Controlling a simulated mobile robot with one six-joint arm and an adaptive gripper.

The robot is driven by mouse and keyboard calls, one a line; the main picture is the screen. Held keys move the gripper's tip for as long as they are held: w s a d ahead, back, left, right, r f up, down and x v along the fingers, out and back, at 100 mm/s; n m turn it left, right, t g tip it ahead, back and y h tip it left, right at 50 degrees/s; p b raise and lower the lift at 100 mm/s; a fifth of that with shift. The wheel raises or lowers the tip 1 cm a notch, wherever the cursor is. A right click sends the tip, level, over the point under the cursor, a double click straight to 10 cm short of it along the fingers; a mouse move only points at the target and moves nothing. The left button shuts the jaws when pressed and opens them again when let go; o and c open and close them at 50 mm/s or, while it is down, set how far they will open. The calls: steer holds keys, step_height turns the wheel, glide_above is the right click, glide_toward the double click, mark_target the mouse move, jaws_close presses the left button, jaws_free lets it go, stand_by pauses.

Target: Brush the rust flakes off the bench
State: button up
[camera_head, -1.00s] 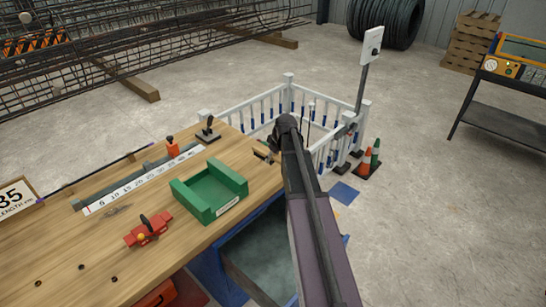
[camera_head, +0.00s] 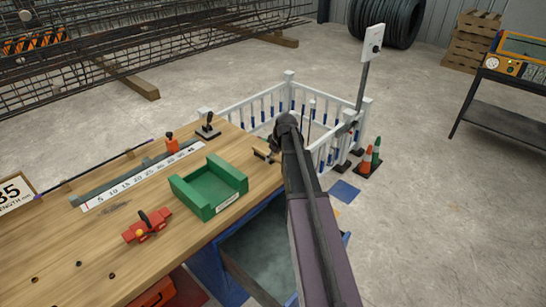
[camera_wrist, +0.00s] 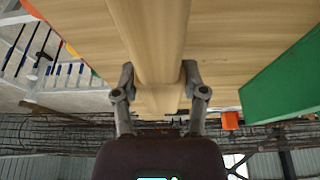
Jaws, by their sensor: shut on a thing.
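The wooden bench (camera_head: 70,238) fills the lower left of the head view. A small dark patch of rust flakes (camera_head: 115,208) lies on it, between the white scale strip and the red clamp-like tool. My gripper (camera_wrist: 158,88) is shut on the pale wooden handle of the brush (camera_wrist: 150,35) in the wrist view. The brush (camera_head: 264,155) also shows in the head view at the bench's far right corner, beside my arm. Its bristles are hard to make out. My arm partly hides the gripper there, and I cannot tell whether the brush touches the bench.
A green open-fronted tray (camera_head: 222,202) stands between the brush and the flakes. A red tool (camera_head: 147,228), a scale strip (camera_head: 140,178), an orange-topped item (camera_head: 171,142) and a black-handled item (camera_head: 208,128) are also on the bench. A white railing (camera_head: 250,108) stands behind.

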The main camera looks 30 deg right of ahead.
mark_target(258, 150)
steer(key=shift+f+b, duration=0.95)
steer(key=shift+f, duration=0.05)
stand_by(0.5)
steer(key=shift+w, duration=0.1)
steer(key=shift+w+a+r, duration=0.1)
steer(key=shift+w+a, duration=0.25)
steer(key=shift+w, duration=0.5)
steer(key=shift+w+a, duration=0.3)
steer(key=shift+w, duration=0.55)
steer(key=shift+w, duration=0.15)
steer(key=shift+w+a, duration=0.3)
steer(key=shift+w, duration=0.5)
steer(key=shift+w+a, duration=0.3)
steer(key=shift+w, duration=0.45)
steer(key=shift+a, duration=0.1)
steer(key=shift+s+a, duration=0.3)
steer(key=shift+a, duration=0.55)
steer(key=shift+s, duration=0.1)
